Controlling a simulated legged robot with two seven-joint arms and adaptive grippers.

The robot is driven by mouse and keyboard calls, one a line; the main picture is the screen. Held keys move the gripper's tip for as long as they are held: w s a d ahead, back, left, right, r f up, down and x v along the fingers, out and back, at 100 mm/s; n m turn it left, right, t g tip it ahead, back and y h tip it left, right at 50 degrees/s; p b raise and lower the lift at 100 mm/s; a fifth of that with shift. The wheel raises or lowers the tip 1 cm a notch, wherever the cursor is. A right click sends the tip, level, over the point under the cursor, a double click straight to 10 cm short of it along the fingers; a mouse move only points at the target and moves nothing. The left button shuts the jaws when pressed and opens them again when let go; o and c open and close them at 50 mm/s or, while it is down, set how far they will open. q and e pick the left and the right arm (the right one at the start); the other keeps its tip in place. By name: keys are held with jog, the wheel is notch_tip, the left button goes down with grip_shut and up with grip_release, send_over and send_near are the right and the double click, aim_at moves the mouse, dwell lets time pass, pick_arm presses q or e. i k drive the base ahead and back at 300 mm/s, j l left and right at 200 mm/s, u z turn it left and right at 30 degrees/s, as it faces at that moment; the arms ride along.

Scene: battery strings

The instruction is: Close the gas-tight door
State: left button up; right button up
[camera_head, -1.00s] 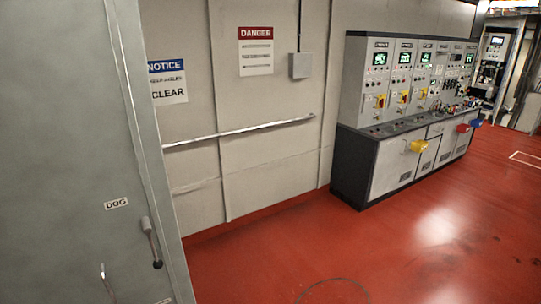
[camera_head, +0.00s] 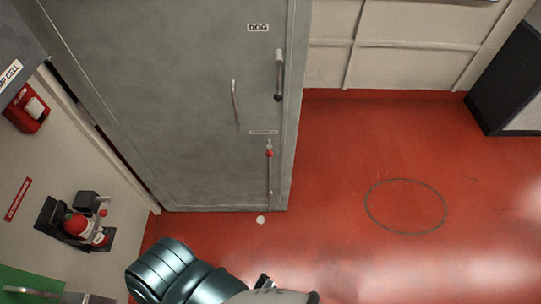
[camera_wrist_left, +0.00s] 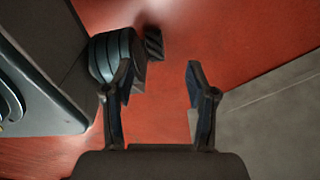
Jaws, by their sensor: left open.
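The large grey door (camera_head: 185,100) fills the upper left of the head view, upright, its free right edge out over the red floor. It appears to stand open, at an angle to the white wall on the left. It carries a pull handle (camera_head: 236,105), a black-tipped lever (camera_head: 279,75) below a DOG label, and a rod with a red knob (camera_head: 269,170) near its lower right. My left gripper (camera_wrist_left: 159,72) is open and empty in the left wrist view, over red floor. In the head view my arm is at the bottom, below the door and apart from it. My right gripper is not seen.
A red fire extinguisher (camera_head: 85,230) on a dark mount and a red box (camera_head: 27,110) are on the left wall. The red floor (camera_head: 340,150) right of the door is clear, with a dark painted circle (camera_head: 405,206). A dark cabinet (camera_head: 508,85) stands far right.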

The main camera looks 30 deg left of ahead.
aim_at(184, 90)
jog(key=u, duration=1.8)
